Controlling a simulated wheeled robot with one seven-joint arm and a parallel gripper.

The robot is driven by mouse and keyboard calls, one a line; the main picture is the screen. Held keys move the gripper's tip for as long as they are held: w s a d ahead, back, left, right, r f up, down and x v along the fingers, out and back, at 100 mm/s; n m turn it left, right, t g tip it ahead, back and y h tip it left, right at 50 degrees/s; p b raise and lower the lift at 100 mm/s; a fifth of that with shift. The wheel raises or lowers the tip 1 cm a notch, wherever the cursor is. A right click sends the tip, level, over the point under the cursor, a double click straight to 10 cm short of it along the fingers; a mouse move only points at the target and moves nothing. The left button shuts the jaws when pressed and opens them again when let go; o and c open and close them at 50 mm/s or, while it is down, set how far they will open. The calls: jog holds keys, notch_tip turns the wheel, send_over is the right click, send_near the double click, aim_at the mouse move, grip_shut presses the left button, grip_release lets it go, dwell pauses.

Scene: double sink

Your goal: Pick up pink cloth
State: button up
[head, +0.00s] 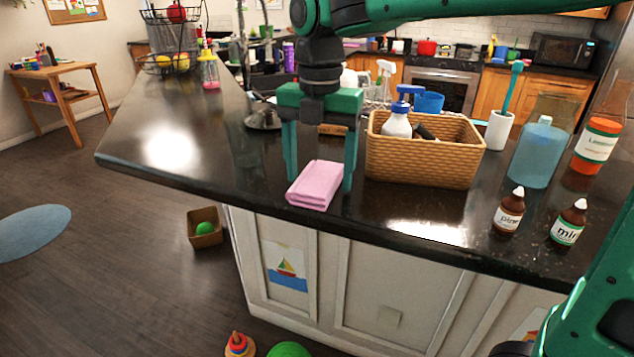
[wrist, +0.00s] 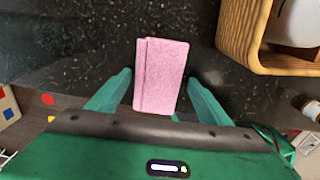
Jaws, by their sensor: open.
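The pink cloth (head: 315,186) is a folded rectangular block lying on the black countertop near its front edge. It also shows in the wrist view (wrist: 161,75), between and ahead of the two fingers. My gripper (head: 320,184) points down over the cloth with its green fingers apart, one at the left of the cloth and one at its right. In the wrist view my gripper (wrist: 158,88) has a gap between each finger and the cloth. Nothing is held.
Brown bottles (head: 509,211), a blue bottle (head: 537,154) and an orange-capped container (head: 597,146) stand further right. The counter left of the cloth is clear. The counter's front edge is near.

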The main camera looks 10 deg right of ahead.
aim_at(318, 177)
jog(key=c, duration=1.1)
jog(key=shift+c, duration=0.2)
jog(key=shift+r, duration=0.4)
notch_tip(318, 177, up, 4)
jog(key=shift+s+a+f, duration=0.1)
jog(key=shift+s, duration=0.05)
jog(key=s+a+r, duration=0.6)
jog(key=s+a, duration=0.1)
jog(key=s, duration=0.2)
jog(key=shift+r, duration=0.25)
jog(key=shift+o, duration=0.5)
